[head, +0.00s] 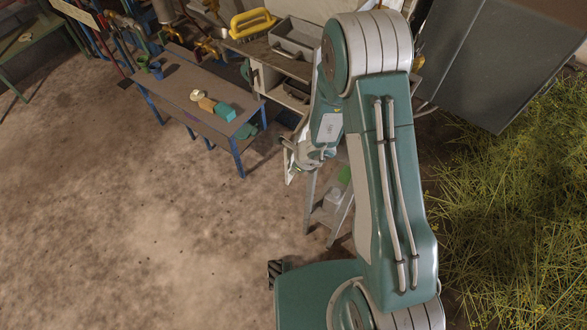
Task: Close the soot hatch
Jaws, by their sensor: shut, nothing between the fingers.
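My gripper (296,158) is at the end of my arm, near the middle of the head view. It is small here and partly in front of a pale block-like structure. It looks shut and empty.
A low table (180,90) with blue legs stands left of the gripper, with a teal-and-tan object (222,110) on it. A grey tray (292,40) and a yellow-handled tool (252,22) lie on the worktop. A small stepladder (320,215) stands below the gripper. Bare ground lies front left.

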